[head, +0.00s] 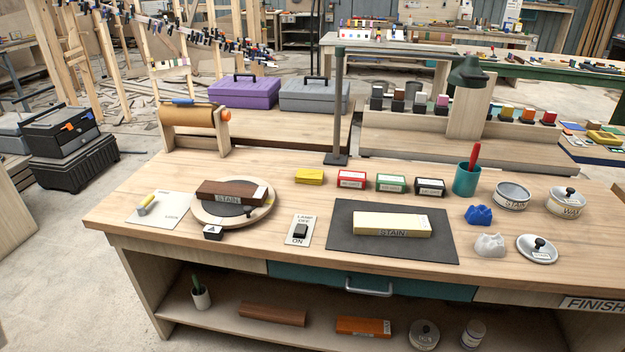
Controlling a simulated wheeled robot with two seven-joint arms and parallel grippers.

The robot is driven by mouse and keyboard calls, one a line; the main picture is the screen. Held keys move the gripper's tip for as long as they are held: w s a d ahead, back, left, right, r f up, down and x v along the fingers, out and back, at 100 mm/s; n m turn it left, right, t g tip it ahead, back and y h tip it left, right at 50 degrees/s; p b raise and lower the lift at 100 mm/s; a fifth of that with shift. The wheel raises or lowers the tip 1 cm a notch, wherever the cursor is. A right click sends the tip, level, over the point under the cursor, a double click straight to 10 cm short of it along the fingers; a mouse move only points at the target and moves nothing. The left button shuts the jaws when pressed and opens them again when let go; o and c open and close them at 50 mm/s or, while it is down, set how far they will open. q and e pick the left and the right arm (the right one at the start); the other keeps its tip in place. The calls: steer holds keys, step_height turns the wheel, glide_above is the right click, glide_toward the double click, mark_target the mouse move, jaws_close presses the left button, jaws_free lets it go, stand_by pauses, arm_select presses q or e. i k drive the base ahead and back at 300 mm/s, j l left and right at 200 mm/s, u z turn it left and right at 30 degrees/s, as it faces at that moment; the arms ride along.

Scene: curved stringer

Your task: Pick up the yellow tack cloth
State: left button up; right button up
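A small flat yellow piece (309,176), which looks like the folded yellow tack cloth, lies on the wooden workbench (270,215) toward its back, left of a row of small boxes. Its top is uncovered and nothing touches it. Neither of my grippers shows in the head view.
Red (351,181), green (391,184) and black (429,187) boxes stand right of it. A lamp post (337,110) rises behind. A dark mat (350,232) with a pale board, a round turntable (262,212) and a lamp switch (300,230) lie in front. Bare wood surrounds the yellow piece.

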mark_target(314, 177)
steer(key=i+j, duration=0.5)
steer(key=i, duration=0.15)
steer(key=i+j, duration=0.5)
steer(key=i, duration=0.1)
